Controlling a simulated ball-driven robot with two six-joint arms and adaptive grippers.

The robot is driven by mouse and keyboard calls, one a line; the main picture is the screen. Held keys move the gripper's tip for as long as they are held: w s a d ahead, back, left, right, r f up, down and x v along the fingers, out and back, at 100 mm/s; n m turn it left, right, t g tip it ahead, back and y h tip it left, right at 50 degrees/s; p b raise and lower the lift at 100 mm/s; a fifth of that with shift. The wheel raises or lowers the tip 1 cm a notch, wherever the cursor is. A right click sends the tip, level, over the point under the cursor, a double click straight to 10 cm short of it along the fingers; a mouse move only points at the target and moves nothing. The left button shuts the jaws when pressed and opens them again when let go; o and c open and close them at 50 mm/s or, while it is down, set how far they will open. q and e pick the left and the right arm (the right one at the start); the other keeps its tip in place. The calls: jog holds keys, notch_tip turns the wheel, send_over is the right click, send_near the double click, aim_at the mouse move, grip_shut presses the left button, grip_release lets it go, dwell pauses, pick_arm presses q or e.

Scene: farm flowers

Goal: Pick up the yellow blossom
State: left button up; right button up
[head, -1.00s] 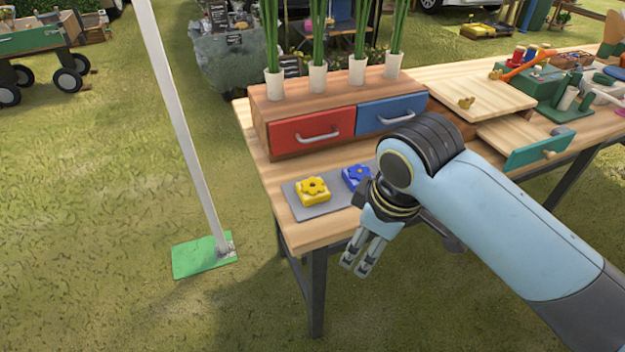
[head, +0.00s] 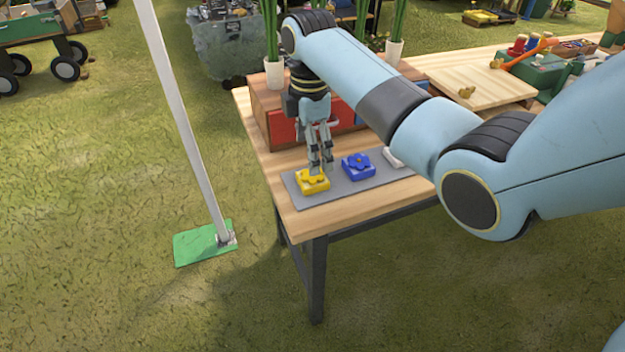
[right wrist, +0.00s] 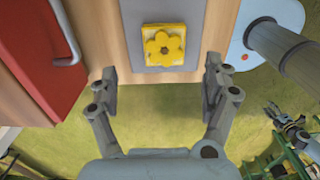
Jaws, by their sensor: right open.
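The yellow blossom (head: 312,182) is a square yellow block with a flower on top. It lies at the left end of a grey mat (head: 378,186) on the wooden table. It also shows in the right wrist view (right wrist: 164,46), at the top middle. My right gripper (head: 321,168) points down just above the blossom in the head view. In the right wrist view its two fingers (right wrist: 161,82) are spread apart and empty, with the blossom ahead of the gap between them.
A blue blossom block (head: 358,166) and a partly hidden white one (head: 396,157) lie to the right on the mat. Behind stands a wooden drawer box with a red drawer (head: 283,126); it also shows in the right wrist view (right wrist: 38,50). A pole (head: 180,120) stands left of the table.

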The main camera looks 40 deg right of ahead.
aim_at(312, 180)
jog(key=shift+f, duration=0.9)
jog(key=f, duration=0.5)
jog(key=shift+s+d+f, duration=0.1)
jog(key=shift+s+d, duration=0.15)
jog(key=shift+s, duration=0.1)
jog(key=shift+c, duration=0.4)
jog(key=c, duration=1.1)
